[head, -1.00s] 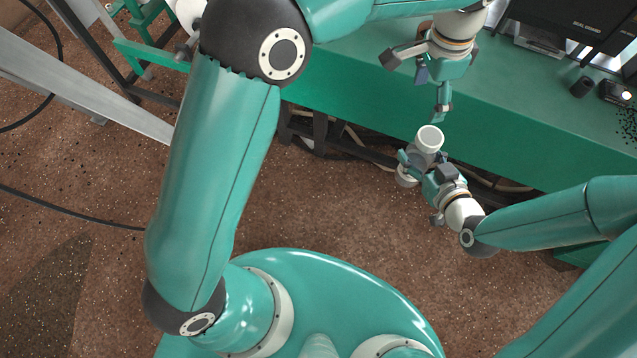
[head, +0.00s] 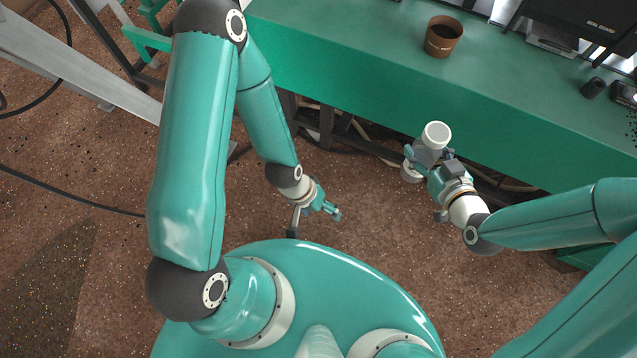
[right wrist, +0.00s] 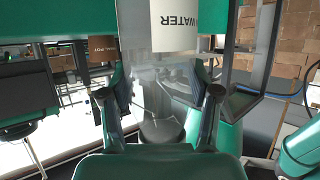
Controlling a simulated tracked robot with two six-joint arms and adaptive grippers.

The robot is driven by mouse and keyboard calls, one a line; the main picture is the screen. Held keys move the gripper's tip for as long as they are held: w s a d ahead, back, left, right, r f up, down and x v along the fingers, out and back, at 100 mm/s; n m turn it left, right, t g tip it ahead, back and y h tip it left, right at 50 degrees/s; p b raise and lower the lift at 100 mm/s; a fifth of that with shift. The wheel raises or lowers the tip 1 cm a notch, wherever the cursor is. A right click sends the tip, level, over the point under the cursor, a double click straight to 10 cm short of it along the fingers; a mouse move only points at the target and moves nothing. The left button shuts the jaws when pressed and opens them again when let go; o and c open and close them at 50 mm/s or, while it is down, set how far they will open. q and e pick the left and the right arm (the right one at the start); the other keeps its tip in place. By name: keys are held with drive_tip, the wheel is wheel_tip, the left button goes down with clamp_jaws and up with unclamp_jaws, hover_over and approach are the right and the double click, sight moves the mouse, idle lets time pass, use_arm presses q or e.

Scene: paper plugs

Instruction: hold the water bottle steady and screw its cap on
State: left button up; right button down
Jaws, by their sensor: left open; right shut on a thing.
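The water bottle (head: 411,173) stands roughly upright in front of the green table. A white round cap (head: 437,134) is on its top; how tightly it sits cannot be seen. My right gripper (head: 430,163) is shut around the bottle's middle. In the right wrist view, the bottle's clear body lies between the fingers, and its pale WATER label (right wrist: 176,27) reads upside down. My left gripper (head: 316,220) is open and empty, low over the brown floor, left of the bottle and well apart from it.
A brown pot (head: 443,38) stands on the green table (head: 350,55). A small black object (head: 593,88) and dark equipment are at its right end. Cables and a dark frame are under the table. The space between my two grippers is clear.

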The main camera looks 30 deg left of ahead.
drive_tip(key=shift+d, duration=0.1)
idle(0.3)
drive_tip(key=w+d+r+m+t+h, duration=0.1)
drive_tip(key=w+d+r+m+h, duration=0.1)
drive_tip(key=d+m+h, duration=0.2)
drive_tip(key=w+d+r+m+t+h, duration=0.1)
drive_tip(key=w+d+m+t+h, duration=0.1)
drive_tip(key=d, duration=0.9)
drive_tip(key=w+m+h, duration=0.1)
drive_tip(key=m+h, duration=0.1)
drive_tip(key=shift+r+h, duration=0.3)
drive_tip(key=shift+r, duration=0.1)
